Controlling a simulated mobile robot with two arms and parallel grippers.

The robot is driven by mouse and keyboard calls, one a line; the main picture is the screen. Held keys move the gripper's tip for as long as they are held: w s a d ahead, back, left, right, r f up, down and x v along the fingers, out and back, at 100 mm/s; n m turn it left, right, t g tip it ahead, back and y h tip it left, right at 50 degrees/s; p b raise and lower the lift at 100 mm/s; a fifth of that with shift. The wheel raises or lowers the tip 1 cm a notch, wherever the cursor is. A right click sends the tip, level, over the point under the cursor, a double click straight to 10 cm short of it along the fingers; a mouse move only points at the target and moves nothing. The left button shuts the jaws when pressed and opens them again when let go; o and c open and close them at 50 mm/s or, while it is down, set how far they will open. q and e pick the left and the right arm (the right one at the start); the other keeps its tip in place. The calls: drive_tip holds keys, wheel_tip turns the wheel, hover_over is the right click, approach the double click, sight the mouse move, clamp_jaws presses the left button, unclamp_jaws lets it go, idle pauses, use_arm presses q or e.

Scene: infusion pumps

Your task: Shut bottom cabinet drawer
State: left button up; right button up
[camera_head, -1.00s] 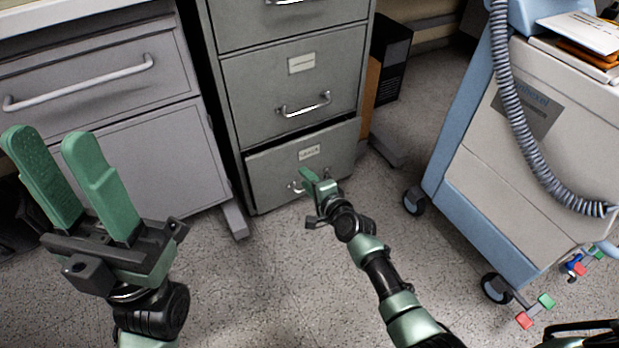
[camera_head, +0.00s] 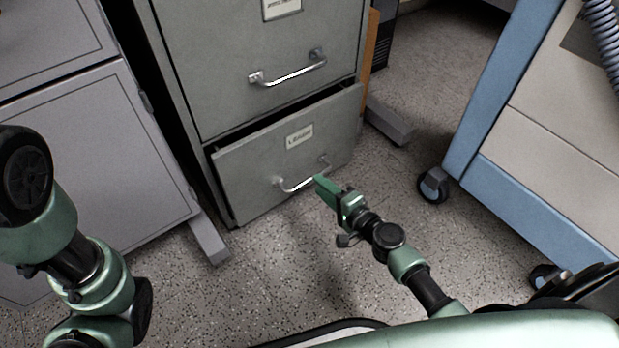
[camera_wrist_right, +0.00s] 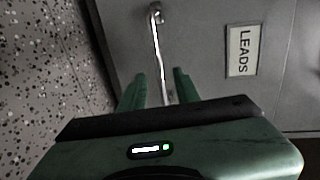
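The bottom drawer (camera_head: 245,180) of the grey filing cabinet stands part way out, with a dark gap above its front. Its metal handle (camera_head: 297,185) also shows in the right wrist view (camera_wrist_right: 159,50), beside a label reading LEADS (camera_wrist_right: 242,51). My right gripper (camera_head: 320,182) is at the right part of the handle. In the right wrist view its green fingers (camera_wrist_right: 158,82) are apart, with the handle bar lined up between them; I cannot tell whether they touch it. My left arm is at the left edge of the head view, its gripper out of frame.
The closed drawer above (camera_head: 240,60) has its own handle (camera_head: 290,73). A grey cabinet (camera_head: 90,150) stands left, with a foot (camera_head: 208,238) on the floor. A blue and beige wheeled cart (camera_head: 535,195) stands right. Speckled floor is open in front of the drawer.

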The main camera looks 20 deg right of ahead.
drive_tip(key=x, duration=0.5)
drive_tip(key=shift+b, duration=0.4)
clamp_jaws()
drive_tip(key=shift+w, duration=0.1)
idle(0.9)
